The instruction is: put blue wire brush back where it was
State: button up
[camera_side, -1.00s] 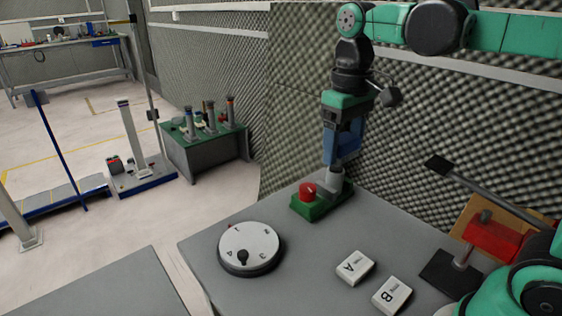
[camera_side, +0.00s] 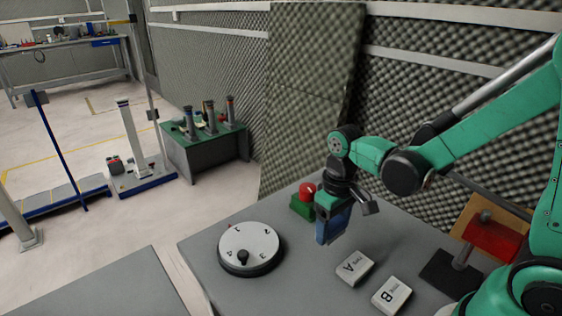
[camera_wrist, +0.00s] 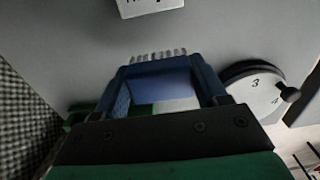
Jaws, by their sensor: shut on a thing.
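My gripper (camera_side: 330,238) is low over the grey table, right of the round dial and left of the white block marked A. In the wrist view, its two blue fingers (camera_wrist: 165,84) close around the blue wire brush (camera_wrist: 160,86). A row of pale bristles (camera_wrist: 158,56) shows past its far edge. In the side view, the brush cannot be told apart from the blue fingers. A gap between brush and table cannot be judged.
A round dial (camera_side: 250,243) stands left of my gripper. White blocks marked A (camera_side: 355,267) and B (camera_side: 391,295) lie to the right. A red button (camera_side: 307,189) on a green base (camera_side: 301,206) is just behind. A foam wall (camera_side: 440,120) bounds the back.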

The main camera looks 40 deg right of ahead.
aim_at(330, 251)
jog(key=shift+f, duration=2.1)
jog(key=shift+f, duration=0.15)
jog(key=o, duration=1.2)
jog(key=shift+o, duration=0.2)
notch_tip(330, 251, up, 12)
jog(key=shift+s+r, duration=0.1)
jog(key=shift+r, duration=0.05)
jog(key=t, duration=0.2)
jog(key=r+t, duration=0.1)
jog(key=shift+s+a, duration=0.25)
jog(key=shift+s, duration=0.15)
jog(key=t, duration=0.4)
jog(key=shift+s+a+r, duration=0.15)
jog(key=shift+a+r, duration=0.1)
